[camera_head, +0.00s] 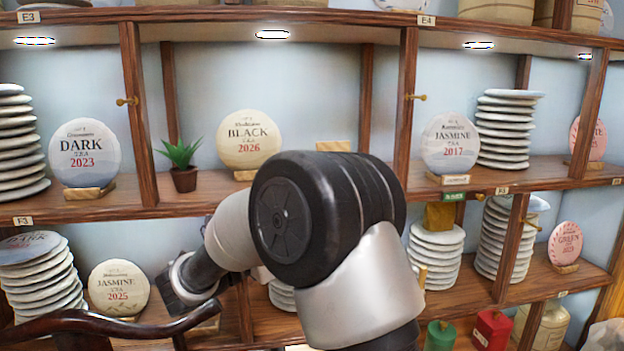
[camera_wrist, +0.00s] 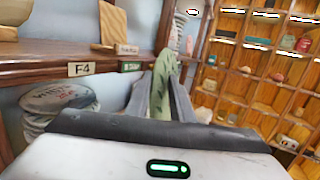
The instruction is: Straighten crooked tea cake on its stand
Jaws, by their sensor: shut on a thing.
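In the wrist view my gripper (camera_wrist: 163,90) is closed on a pale green tea cake (camera_wrist: 163,78), seen nearly edge-on between the two grey fingers. Its face and label are hidden. A wooden stand (camera_wrist: 113,22) with a small card in front is on the shelf at the upper left, with no cake visible on it. The held cake is apart from this stand, to its lower right. In the head view my arm covers the middle; the fingertips and held cake are not visible. A small wooden piece (camera_head: 333,146) shows on the upper shelf, partly hidden by my arm.
Upright cakes Black (camera_head: 249,139), Dark (camera_head: 85,153), Jasmine 2017 (camera_head: 450,143) and Jasmine 2025 (camera_head: 119,288) stand on the shelves. Stacks of cakes (camera_head: 509,128) and wooden posts (camera_head: 405,110) crowd the bays. A White cake (camera_wrist: 60,97) tops a stack left of my fingers.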

